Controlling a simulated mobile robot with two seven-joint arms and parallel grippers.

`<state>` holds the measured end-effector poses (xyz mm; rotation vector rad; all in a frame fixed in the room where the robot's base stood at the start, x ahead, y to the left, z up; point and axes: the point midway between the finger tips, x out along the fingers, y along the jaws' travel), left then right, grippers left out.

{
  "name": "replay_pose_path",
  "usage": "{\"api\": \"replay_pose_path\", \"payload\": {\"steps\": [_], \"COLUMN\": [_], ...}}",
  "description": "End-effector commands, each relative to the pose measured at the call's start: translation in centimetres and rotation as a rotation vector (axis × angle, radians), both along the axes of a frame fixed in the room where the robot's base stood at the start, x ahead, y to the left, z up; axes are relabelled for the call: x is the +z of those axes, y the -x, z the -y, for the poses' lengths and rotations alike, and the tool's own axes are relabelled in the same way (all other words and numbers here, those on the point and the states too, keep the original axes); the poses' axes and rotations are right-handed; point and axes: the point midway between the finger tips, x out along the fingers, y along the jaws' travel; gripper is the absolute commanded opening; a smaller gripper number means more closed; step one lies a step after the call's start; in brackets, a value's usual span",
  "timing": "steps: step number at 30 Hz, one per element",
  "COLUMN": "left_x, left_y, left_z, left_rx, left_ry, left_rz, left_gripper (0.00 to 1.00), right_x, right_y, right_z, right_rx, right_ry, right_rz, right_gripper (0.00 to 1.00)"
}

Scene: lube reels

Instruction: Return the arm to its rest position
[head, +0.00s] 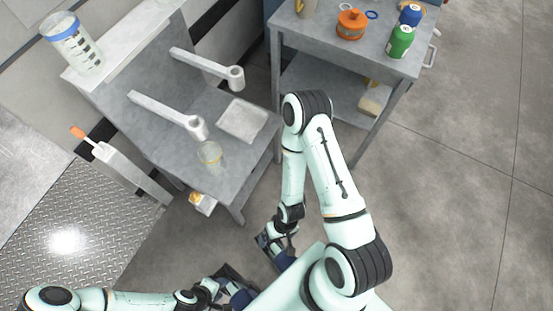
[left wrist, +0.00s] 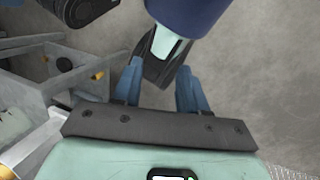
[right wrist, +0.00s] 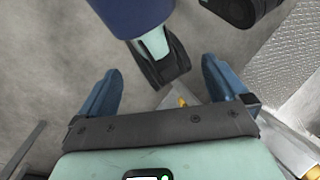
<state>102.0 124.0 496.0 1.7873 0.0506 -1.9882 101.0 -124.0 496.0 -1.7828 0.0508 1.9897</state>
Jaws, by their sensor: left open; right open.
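My left gripper (head: 236,284) is at the bottom of the head view, low and close to my body. In the left wrist view its two blue fingers (left wrist: 158,88) stand apart with nothing held between them. My right gripper (head: 272,246) hangs folded down just above and right of it in the head view, in front of my column. In the right wrist view its blue fingers (right wrist: 160,88) are wide apart and empty. A dark blue and pale green part of my own body shows beyond the fingers in both wrist views.
A second table (head: 300,40) holds an orange container (head: 351,24) and a green can (head: 400,41). Floor at right is clear.

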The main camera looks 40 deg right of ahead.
Motion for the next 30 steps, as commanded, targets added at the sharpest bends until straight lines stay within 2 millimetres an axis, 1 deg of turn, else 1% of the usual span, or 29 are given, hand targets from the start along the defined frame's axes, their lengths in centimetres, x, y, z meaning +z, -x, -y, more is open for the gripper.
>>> {"api": "replay_pose_path", "payload": {"steps": [4,8,11,15,18,19,22,30], "left_x": [0.5,2.3,4.6,8.4,10.7,11.1,11.7,11.1], "left_y": [0.0,0.0,0.0,-0.4,-1.0,-1.1,-1.3,-1.0], "left_z": [0.0,0.0,0.0,0.1,0.1,0.1,0.1,0.0], "left_rx": [0.000,-0.003,-0.005,-0.011,-0.013,-0.015,-0.015,-0.015], "left_ry": [0.000,0.001,0.003,0.007,0.009,0.010,0.010,0.010], "left_rz": [0.000,-0.005,-0.012,-0.024,-0.029,-0.030,-0.032,-0.036], "left_gripper": [0.43,0.43,0.43,0.43,0.43,0.43,0.43,0.43], "right_x": [0.4,2.3,4.6,8.4,10.7,11.1,11.6,11.1], "right_y": [0.0,0.0,-0.1,-0.5,-1.1,-1.2,-1.4,-1.0], "right_z": [0.0,0.0,0.0,0.0,0.0,0.0,0.0,0.0], "right_rx": [0.001,0.003,0.006,0.011,0.014,0.015,0.016,0.016], "right_ry": [0.001,-0.001,-0.001,-0.005,-0.008,-0.008,-0.009,-0.008], "right_rz": [0.001,-0.003,-0.010,-0.022,-0.026,-0.026,-0.029,-0.033], "right_gripper": [1.00,1.00,1.00,1.00,1.00,1.00,1.00,1.00]}}
